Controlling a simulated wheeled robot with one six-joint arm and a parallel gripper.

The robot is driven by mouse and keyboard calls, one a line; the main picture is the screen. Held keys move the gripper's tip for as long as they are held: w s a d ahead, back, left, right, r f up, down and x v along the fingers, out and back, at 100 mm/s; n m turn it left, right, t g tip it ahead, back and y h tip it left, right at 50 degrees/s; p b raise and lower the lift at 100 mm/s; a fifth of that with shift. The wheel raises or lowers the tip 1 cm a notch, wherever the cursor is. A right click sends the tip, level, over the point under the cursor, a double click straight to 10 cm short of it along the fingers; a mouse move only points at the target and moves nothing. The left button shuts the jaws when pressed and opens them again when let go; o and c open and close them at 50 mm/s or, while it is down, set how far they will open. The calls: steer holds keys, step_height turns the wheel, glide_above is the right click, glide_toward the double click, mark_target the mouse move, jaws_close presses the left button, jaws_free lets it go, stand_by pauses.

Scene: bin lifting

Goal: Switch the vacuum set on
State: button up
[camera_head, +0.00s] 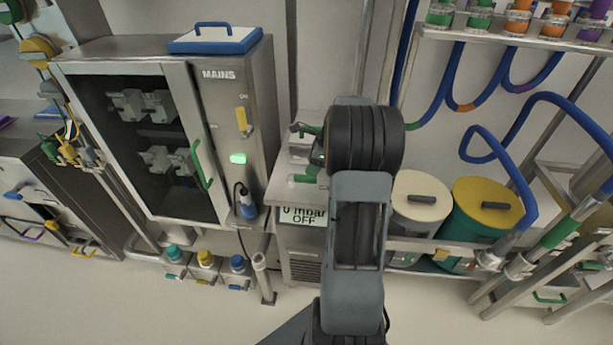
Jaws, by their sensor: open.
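The vacuum set (284,215) stands in the middle, right of the steel cabinet. Its front label (303,215) reads "0 mbar OFF". On its top are small green-handled parts (304,129), partly hidden by my arm. I cannot make out its switch. My arm rises from the bottom centre in front of the set and covers its right part. My gripper's fingertips are not visible; the dark round joint of my arm hides what lies behind it.
The MAINS cabinet (222,120) has a yellow lever (242,121) near "ON" and a lit green lamp (238,158). A blue plug (247,206) with a black cable is on its front. Lidded drums (463,225) and blue hoses (487,158) stand right. Floor in front is clear.

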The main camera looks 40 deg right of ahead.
mark_target(306, 176)
steer(key=shift+x, duration=2.95)
jaws_close()
